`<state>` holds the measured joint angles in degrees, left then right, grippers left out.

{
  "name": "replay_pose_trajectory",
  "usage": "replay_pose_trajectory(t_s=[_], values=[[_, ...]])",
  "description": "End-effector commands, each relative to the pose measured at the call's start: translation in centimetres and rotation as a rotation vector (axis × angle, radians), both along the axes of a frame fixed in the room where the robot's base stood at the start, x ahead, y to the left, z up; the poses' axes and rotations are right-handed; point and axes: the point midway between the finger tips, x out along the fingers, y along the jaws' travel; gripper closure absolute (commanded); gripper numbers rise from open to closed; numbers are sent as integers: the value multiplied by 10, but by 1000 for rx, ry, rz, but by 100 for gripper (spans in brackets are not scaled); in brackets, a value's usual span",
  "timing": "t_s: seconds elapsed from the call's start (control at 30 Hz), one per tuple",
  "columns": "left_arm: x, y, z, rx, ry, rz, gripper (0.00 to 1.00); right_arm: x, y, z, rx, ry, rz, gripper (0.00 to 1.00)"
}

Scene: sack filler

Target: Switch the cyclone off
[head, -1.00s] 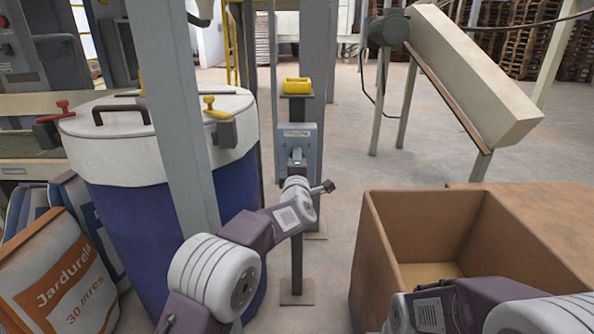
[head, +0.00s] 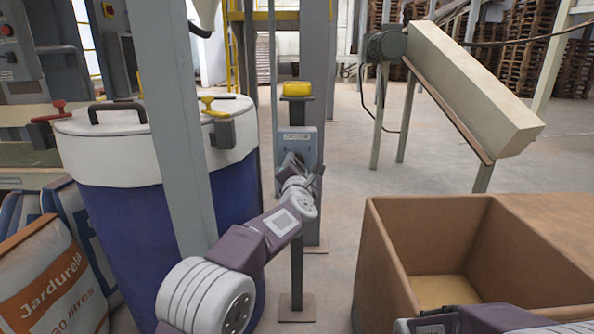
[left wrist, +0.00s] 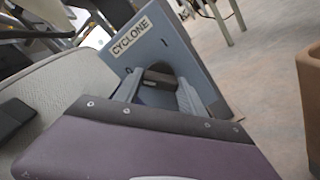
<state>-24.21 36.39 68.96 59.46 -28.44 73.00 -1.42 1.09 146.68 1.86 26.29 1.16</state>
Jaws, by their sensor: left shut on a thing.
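The cyclone switch box (head: 308,137) is a blue-grey panel on a dark post in the middle of the head view. It also shows in the left wrist view (left wrist: 180,50), with a white CYCLONE label (left wrist: 130,38). My left gripper (head: 292,161) is at the front of the box. In the left wrist view its fingers (left wrist: 160,90) stand on both sides of a dark switch handle (left wrist: 160,77) and are shut on it. The fingers and hand hide part of the handle, so its exact setting is unclear.
A blue drum with a white lid (head: 105,140) and a grey column (head: 175,130) stand left of my left arm. A brown open box (head: 395,255) stands at the right. Sacks (head: 50,290) lean at lower left.

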Motion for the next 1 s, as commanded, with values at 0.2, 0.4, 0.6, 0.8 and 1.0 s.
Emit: replay_pose_trajectory(t_s=[0.2, 0.4, 0.6, 0.8, 1.0], values=[[0, 0, -2, -29, 4, -1, 93, 0, 0, -2, 0, 0, 0, 64], [0, 0, -2, -33, 4, -1, 93, 0, 0, -2, 0, 0, 0, 64], [0, 0, -2, -33, 4, -1, 47, 0, 0, -2, 0, 0, 0, 64], [0, 0, -1, -31, 2, -1, 31, 0, 0, -2, 0, 0, 0, 64], [-2, 0, -1, -30, 1, 0, 31, 0, 0, -3, 0, 0, 0, 64]])
